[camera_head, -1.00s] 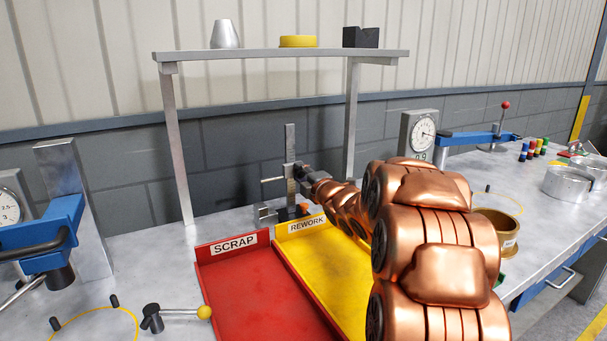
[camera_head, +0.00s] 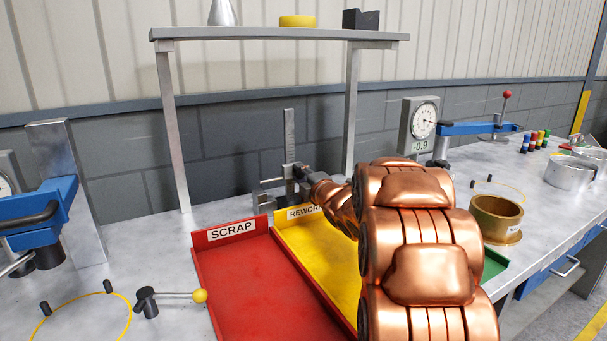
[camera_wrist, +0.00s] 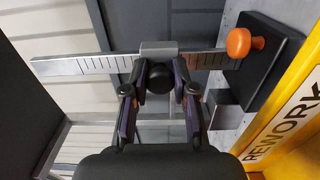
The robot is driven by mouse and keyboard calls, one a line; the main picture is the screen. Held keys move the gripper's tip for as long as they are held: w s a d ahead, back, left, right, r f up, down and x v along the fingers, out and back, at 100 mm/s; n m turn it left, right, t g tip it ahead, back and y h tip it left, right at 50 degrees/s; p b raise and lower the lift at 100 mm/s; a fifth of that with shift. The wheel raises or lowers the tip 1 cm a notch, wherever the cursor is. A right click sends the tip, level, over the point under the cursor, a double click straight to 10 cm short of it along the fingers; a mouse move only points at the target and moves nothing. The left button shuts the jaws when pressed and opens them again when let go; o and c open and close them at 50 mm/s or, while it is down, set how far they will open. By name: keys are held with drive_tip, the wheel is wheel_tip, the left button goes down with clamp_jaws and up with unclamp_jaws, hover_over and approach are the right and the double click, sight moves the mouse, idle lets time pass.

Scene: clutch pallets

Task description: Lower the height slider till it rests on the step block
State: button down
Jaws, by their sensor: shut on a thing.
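The height gauge has an upright graduated scale (camera_head: 289,135) behind the trays, on a dark base with an orange knob (camera_wrist: 239,43). The height slider (camera_wrist: 158,47) is on the scale; in the head view its thin arm (camera_head: 270,181) points left. The grey step block (camera_head: 262,203) stands below that arm, with a small gap that seems to remain between them; it also shows in the wrist view (camera_wrist: 222,110). My gripper (camera_wrist: 158,77) is shut on the slider's round black knob. In the head view my arm hides part of the gauge base and the orange knob.
The red SCRAP tray (camera_head: 235,255) and yellow REWORK tray (camera_head: 300,218) lie in front of the gauge. A shelf (camera_head: 280,35) on posts spans above it. A dial gauge (camera_head: 420,125) and brass cup (camera_head: 496,218) stand at right, a lever handle (camera_head: 165,297) at left.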

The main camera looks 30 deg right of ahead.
wheel_tip(320, 180, down, 3)
drive_tip(key=shift+r+b, duration=0.1)
drive_tip(key=shift+b, duration=0.7)
drive_tip(key=shift+a, duration=0.1)
drive_tip(key=c, duration=0.9)
unclamp_jaws()
drive_tip(key=shift+w, duration=0.15)
drive_tip(key=shift+r, duration=0.15)
wheel_tip(320, 180, up, 10)
drive_tip(key=shift+f, duration=0.1)
